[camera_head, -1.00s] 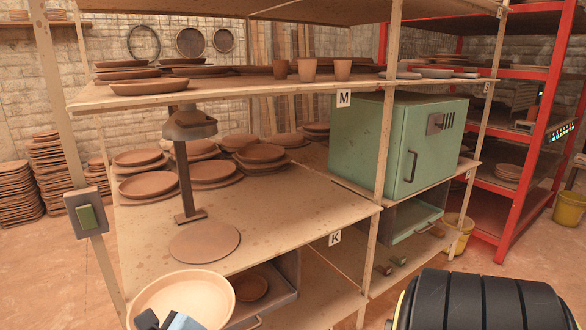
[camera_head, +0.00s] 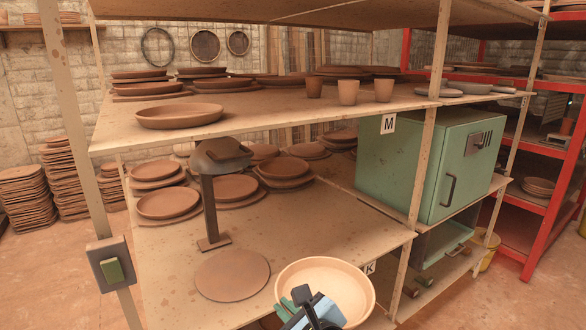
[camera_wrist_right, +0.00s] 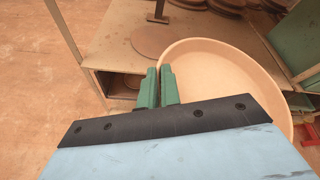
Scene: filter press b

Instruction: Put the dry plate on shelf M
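The pale, dry-looking plate (camera_head: 335,275) is round with a raised rim, in front of the lower shelf at bottom centre in the head view. My right gripper (camera_head: 300,297) is shut on its near-left rim. In the right wrist view the green fingers (camera_wrist_right: 161,85) pinch the rim of the plate (camera_wrist_right: 225,80). Shelf M (camera_head: 290,118) is the upper board, marked by the M label (camera_head: 388,124); the plate is lower than it. My left gripper is not in view.
Shelf M bears a brown plate (camera_head: 178,115) at front left, stacked plates behind and cups (camera_head: 348,92). Its front middle is bare. An upright post (camera_head: 425,130), a lamp-like stand (camera_head: 212,200) on lower shelf K (camera_head: 330,225) and a green kiln-like box (camera_head: 400,165) stand close by.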

